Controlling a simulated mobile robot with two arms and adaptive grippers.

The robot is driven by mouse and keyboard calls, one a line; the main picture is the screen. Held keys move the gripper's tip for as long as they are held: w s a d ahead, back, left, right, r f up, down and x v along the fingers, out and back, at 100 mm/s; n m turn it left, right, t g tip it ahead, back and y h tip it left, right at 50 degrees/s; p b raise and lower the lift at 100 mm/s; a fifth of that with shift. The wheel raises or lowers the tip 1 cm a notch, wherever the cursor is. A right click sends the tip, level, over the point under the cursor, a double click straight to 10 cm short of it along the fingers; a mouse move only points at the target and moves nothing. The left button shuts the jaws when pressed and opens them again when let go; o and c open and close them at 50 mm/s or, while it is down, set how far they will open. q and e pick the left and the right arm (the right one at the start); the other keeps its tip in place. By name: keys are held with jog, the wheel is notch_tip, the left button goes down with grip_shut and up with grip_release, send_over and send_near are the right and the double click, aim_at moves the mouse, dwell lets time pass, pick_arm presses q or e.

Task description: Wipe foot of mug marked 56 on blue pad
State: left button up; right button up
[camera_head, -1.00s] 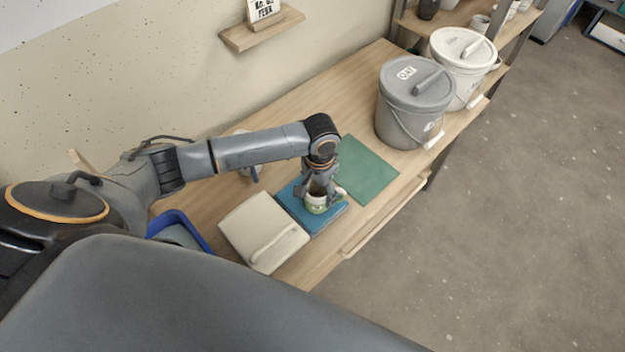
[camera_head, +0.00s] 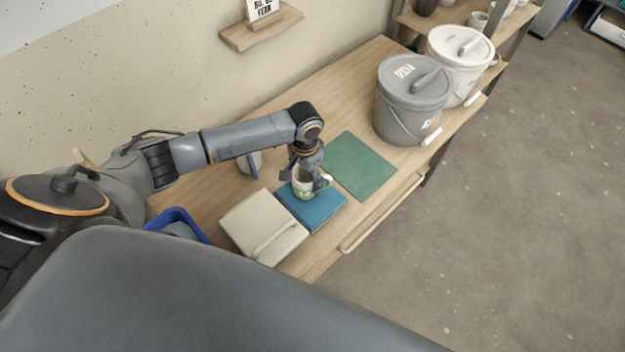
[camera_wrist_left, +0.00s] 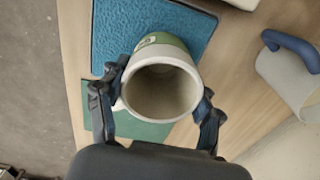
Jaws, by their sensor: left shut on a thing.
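A white and green mug (camera_head: 303,187) is held upright in my left gripper (camera_head: 305,178), at the far-left part of the blue pad (camera_head: 318,212). In the left wrist view the mug (camera_wrist_left: 163,90) shows its open, empty mouth, with the fingers of my left gripper (camera_wrist_left: 158,108) shut on both its sides. The blue pad (camera_wrist_left: 115,25) lies beneath and beside it there. The mug's foot is hidden, and I cannot tell whether it touches the pad. No number can be read on the mug. My right gripper is not in view.
A cream lidded box (camera_head: 262,222) stands left of the pad, and a green mat (camera_head: 362,165) lies right of it. Another mug with a blue handle (camera_wrist_left: 285,75) stands close by. Grey (camera_head: 410,100) and white (camera_head: 462,60) buckets stand at the far right. A blue bin (camera_head: 180,220) is at left.

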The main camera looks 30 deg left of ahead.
pick_arm(q)
jog(key=shift+w+a, duration=0.25)
jog(key=shift+a, duration=0.5)
jog(key=shift+s+d+r+p, duration=0.15)
jog(key=shift+s+d+p, duration=0.1)
jog(key=shift+d+p, duration=0.4)
jog(key=shift+s+d+p, duration=0.25)
jog(key=shift+d+p, duration=0.25)
jog(key=shift+d, duration=0.3)
jog(key=shift+s+d+p, duration=0.25)
jog(key=shift+d+p, duration=0.25)
jog(key=shift+d, duration=0.3)
jog(key=shift+s+d+p, duration=0.2)
jog(key=shift+d+p, duration=0.05)
jog(key=shift+d, duration=0.35)
jog(key=shift+s+d+p, duration=0.2)
jog(key=shift+d+p, duration=0.05)
jog(key=shift+d, duration=0.3)
notch_tip(320, 180, up, 7)
jog(key=p, duration=0.8)
